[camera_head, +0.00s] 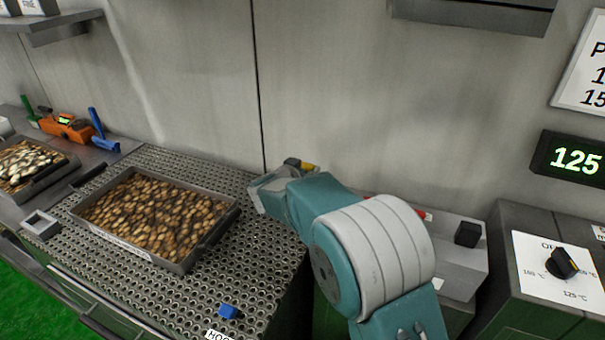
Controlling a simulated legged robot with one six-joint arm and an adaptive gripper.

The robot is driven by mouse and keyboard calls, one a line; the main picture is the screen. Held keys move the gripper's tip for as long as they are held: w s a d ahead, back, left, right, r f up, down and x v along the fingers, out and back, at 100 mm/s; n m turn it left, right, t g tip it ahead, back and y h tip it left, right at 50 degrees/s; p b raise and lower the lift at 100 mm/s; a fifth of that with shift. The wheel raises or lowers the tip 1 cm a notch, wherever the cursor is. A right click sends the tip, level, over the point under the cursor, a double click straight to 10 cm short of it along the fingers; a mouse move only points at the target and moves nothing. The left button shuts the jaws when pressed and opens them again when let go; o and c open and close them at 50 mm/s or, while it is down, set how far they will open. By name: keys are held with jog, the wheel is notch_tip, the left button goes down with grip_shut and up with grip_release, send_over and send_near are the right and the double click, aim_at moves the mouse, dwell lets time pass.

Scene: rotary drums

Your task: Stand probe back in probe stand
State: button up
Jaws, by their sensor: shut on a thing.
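My gripper (268,192) is at the end of my teal arm, over the back right edge of the perforated table. It is shut on what I take to be the probe, but the arm hides most of what is between the fingers. A small yellow and black piece (298,164) shows just behind the gripper; I cannot tell whether it belongs to the held thing. I cannot identify the probe stand with certainty. A small blue piece (230,312) stands at the table's front right, and a grey square frame (40,225) lies at its left edge.
A grey tray (165,258) of brown pieces lies on the perforated table (262,262). A second tray (52,180), an orange device (66,127) and a blue L-shaped piece (103,138) are at left. Control boxes with a black knob (562,263) stand at right. The wall is close behind.

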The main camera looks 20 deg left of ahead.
jog(key=shift+f, duration=0.9)
jog(key=shift+a, duration=0.2)
jog(key=o, duration=1)
jog(key=shift+d, duration=0.1)
jog(key=v, duration=1.2)
